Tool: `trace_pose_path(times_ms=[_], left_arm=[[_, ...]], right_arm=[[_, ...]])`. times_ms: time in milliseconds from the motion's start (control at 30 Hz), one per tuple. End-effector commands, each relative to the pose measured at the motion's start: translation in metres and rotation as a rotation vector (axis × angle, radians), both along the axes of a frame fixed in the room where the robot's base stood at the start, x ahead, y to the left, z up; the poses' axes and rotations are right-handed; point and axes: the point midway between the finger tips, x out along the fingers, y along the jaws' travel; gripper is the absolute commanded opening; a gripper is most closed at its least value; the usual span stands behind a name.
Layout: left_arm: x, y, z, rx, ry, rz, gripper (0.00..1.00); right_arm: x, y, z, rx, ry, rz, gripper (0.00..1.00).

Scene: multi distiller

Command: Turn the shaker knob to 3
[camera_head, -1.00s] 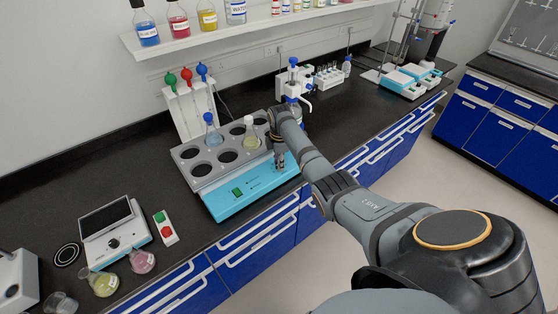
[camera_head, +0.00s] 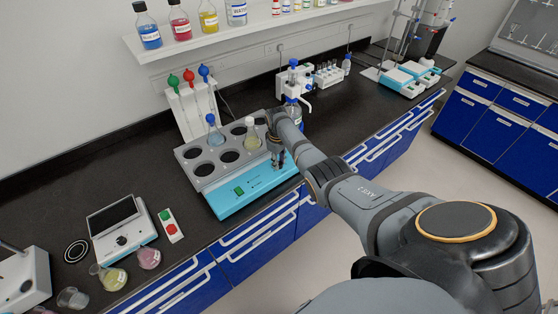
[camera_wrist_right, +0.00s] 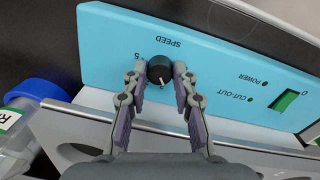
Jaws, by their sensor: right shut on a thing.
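The shaker (camera_head: 233,203) stands on the black bench, with a blue front panel and a grey top with round holes. Its black speed knob (camera_wrist_right: 159,70) shows in the right wrist view, under the upside-down word SPEED, with a light pointer mark at its lower side. My right gripper (camera_head: 277,160) is at the right end of the panel. In the right wrist view its two fingers (camera_wrist_right: 160,80) are closed on both sides of the knob. In the head view the gripper hides the knob. My left gripper is in neither view.
A blue-liquid flask (camera_head: 214,139) and a yellow-liquid flask (camera_head: 251,141) sit in the shaker top. A green switch (camera_wrist_right: 285,101) is farther along the panel. A blue-capped bottle (camera_wrist_right: 40,91) is close to the gripper. A pipette rack (camera_head: 188,110) stands behind the shaker.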

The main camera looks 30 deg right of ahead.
Motion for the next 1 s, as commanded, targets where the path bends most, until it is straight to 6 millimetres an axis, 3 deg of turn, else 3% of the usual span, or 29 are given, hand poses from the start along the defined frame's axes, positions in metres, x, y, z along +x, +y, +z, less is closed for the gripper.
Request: trace_pose_path(times_ms=[600,1000], left_arm=[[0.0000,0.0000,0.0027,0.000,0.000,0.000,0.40],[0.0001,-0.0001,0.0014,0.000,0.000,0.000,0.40]], right_arm=[[0.0016,-0.0005,0.0008,-0.001,-0.002,-0.579,0.00],[0.0021,-0.0009,0.0009,0.001,-0.003,-0.863,0.00]])
